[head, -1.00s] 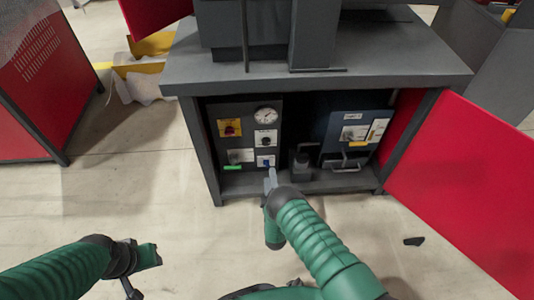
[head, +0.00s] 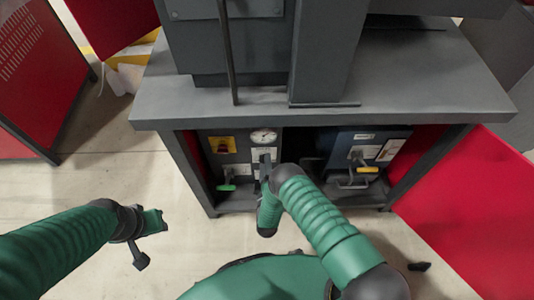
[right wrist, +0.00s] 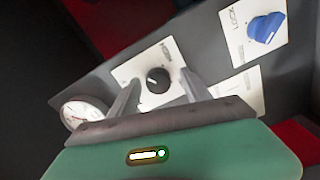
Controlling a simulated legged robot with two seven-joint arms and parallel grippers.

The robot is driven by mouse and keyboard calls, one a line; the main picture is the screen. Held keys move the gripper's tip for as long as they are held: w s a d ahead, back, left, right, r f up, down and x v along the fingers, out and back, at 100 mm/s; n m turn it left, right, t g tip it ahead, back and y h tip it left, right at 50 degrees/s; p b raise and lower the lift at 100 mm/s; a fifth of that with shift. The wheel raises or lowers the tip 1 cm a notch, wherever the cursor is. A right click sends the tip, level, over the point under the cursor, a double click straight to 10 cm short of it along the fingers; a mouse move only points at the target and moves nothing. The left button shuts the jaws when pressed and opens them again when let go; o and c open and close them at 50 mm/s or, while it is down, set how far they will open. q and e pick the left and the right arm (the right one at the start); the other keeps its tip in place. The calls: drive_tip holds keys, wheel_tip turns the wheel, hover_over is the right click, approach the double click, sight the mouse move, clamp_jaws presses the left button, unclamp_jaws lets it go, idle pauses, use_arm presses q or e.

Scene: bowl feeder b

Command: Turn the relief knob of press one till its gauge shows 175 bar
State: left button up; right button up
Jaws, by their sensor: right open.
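The gauge (head: 263,136) is a white round dial on the grey panel inside the open press cabinet. It also shows in the right wrist view (right wrist: 82,115), where its reading is too small to tell. Beside it in that view, a black knob (right wrist: 157,80) with a white mark sits on a white plate. My left gripper (head: 150,222) is away from the cabinet, over the floor.
A yellow plate with a red switch (head: 222,145) and a green-handled lever (head: 227,187) are left on the panel. A blue panel with a yellow-handled lever (head: 365,169) stands to the right. The tabletop edge (head: 320,115) overhangs above; a red door (head: 470,200) stands open at right.

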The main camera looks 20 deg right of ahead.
drive_tip(key=shift+a+r, duration=0.15)
drive_tip(key=shift+a, duration=0.15)
drive_tip(key=shift+c, duration=0.9)
drive_tip(key=shift+d, duration=0.25)
clamp_jaws()
use_arm(q)
drive_tip(key=shift+a+r+p, duration=0.25)
drive_tip(key=shift+r+p, duration=0.2)
drive_tip(key=shift+r, duration=0.05)
use_arm(e)
drive_tip(key=m, duration=0.3)
